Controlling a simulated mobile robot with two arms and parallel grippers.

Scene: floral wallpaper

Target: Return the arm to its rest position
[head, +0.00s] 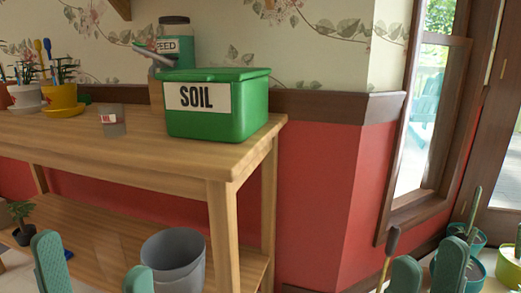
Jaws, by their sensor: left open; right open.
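My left gripper (94,272) is at the bottom left, low in front of the bench. Its two teal fingers stand wide apart with nothing seen between them. My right gripper (427,272) is at the bottom right, by the window wall. Its two teal fingers are apart, and I see nothing held between them. Only the fingers' upper parts show; the arms are below the picture's edge.
A wooden bench (150,152) bears a green SOIL bin (247,112), a SEED jar (174,45), a small grey box (112,128) and pots. A grey bucket (172,250) stands low by it. Potted plants (475,240) stand at right.

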